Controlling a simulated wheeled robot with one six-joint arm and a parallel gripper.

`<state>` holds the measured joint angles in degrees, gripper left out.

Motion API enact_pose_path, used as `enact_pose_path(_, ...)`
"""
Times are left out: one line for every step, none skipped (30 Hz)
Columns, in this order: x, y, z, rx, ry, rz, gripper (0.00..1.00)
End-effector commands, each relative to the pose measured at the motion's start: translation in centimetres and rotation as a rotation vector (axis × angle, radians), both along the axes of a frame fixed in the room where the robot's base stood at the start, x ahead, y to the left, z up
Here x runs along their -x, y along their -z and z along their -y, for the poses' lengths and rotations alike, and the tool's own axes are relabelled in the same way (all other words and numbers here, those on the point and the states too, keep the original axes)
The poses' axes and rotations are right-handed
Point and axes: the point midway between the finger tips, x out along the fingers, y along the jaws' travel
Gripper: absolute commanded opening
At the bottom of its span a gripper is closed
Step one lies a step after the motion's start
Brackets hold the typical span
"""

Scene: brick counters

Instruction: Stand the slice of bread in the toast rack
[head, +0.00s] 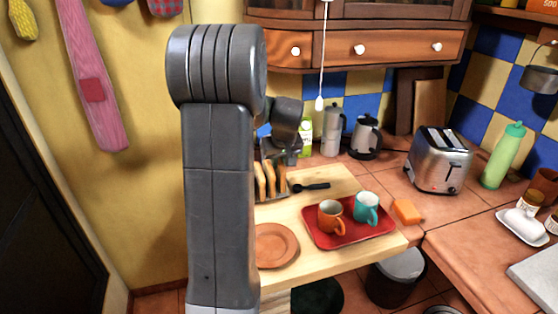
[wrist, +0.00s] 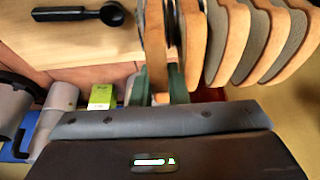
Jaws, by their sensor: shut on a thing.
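My gripper (wrist: 159,82) is shut on a slice of bread (wrist: 154,42), with one green finger on each side of it in the wrist view. This slice is at the left end of a row of several slices (wrist: 230,40). Thin dark parts of the toast rack (wrist: 172,22) show between the slices. In the head view, the rack (head: 271,197) stands on the wooden board with upright slices (head: 270,178) in it, directly below my gripper (head: 287,158). My arm hides its left part. I cannot tell whether the held slice is fully seated in the rack.
A black spoon-like utensil (head: 311,186) lies right of the rack. A red tray (head: 350,238) holds an orange mug (head: 330,216) and a teal mug (head: 366,208). An orange plate (head: 275,246) is in front. A moka pot, kettle (head: 364,138) and toaster (head: 439,160) stand behind.

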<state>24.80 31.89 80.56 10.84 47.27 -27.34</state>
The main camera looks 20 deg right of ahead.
Motion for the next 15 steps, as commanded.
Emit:
enact_pose_path(0.00,0.17,0.00,0.000,0.000,0.000,0.00)
enact_pose_path(-0.01,0.18,0.00,0.000,0.000,0.000,0.00)
enact_pose_path(-0.01,0.18,0.00,0.000,0.000,0.000,0.00)
enact_pose_path(-0.01,0.17,0.00,0.000,0.000,0.000,0.00)
enact_pose_path(-0.01,0.16,0.00,0.000,0.000,0.001,0.00)
enact_pose_path(-0.01,0.14,0.00,0.000,0.000,0.001,0.00)
enact_pose_path(-0.01,0.14,0.00,0.000,0.000,0.001,0.00)
enact_pose_path(-0.01,0.13,0.00,0.000,0.000,0.001,0.00)
enact_pose_path(-0.01,0.13,0.00,0.000,0.000,0.001,0.16)
enact_pose_path(-0.02,0.12,0.00,0.000,0.000,0.001,0.22)
enact_pose_path(-0.01,0.13,0.00,0.000,0.000,0.001,0.28)
enact_pose_path(-0.01,0.13,0.00,0.000,0.000,0.001,0.35)
enact_pose_path(-0.01,0.13,0.00,0.000,0.000,0.001,0.39)
enact_pose_path(-0.02,0.12,0.00,0.000,0.000,0.001,0.39)
enact_pose_path(-0.02,0.12,0.00,0.000,0.000,0.001,0.39)
